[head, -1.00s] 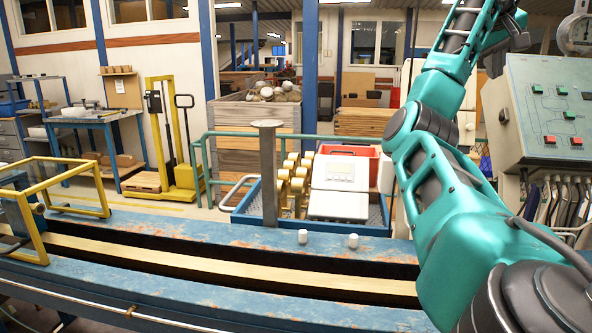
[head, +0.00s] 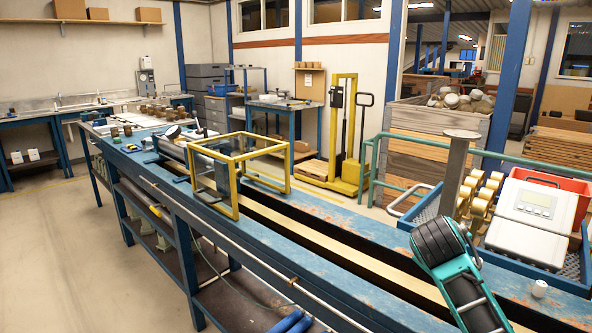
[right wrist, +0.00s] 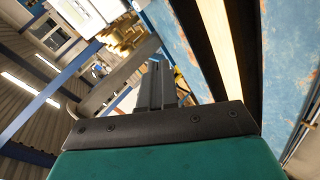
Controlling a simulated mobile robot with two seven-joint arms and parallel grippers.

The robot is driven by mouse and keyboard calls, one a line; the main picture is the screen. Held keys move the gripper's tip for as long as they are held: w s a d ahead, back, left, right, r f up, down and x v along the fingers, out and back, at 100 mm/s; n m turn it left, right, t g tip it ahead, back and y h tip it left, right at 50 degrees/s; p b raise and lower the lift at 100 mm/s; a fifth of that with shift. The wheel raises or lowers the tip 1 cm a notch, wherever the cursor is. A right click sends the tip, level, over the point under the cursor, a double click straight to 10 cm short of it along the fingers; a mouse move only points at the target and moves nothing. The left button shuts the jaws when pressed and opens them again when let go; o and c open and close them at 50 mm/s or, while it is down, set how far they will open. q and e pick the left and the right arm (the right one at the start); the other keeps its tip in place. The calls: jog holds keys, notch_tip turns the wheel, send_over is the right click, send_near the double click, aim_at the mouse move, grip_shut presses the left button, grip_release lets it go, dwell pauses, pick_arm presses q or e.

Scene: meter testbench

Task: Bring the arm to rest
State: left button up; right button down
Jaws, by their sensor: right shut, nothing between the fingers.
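My right arm (head: 455,270), teal with black joints, rises from the lower right of the head view in front of the blue bench (head: 330,235). Its gripper is not visible there. In the right wrist view my right gripper (right wrist: 160,85) shows dark fingers close together, shut with nothing held. The bench's rail channel (right wrist: 232,50) runs along the right of that tilted view, apart from the fingers. My left gripper is in neither current view.
A yellow frame (head: 238,178) stands over the bench rail. A post (head: 452,180), a white meter (head: 530,215) in a blue tray, and a small white cylinder (head: 540,289) are near the arm. Open floor (head: 60,250) lies at the left.

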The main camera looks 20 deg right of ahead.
jog(key=s+a+f+n+y, duration=0.1)
jog(key=s+a+f+y, duration=0.1)
jog(key=s+a+f, duration=0.3)
jog(key=s+a+f+y, duration=0.2)
jog(key=s+a+f, duration=0.2)
jog(key=a+f, duration=0.35)
jog(key=s+a+f+m+g+y, duration=0.1)
jog(key=s+a+f+g+y, duration=0.3)
jog(key=s+a, duration=0.85)
jog(key=w+a+f+t+y, duration=0.2)
jog(key=w+f+t+y, duration=0.1)
jog(key=w+f+t, duration=0.3)
notch_tip(320, 180, down, 4)
jog(key=t, duration=0.2)
jog(key=shift+a+t, duration=0.3)
jog(key=shift+w+a, duration=0.1)
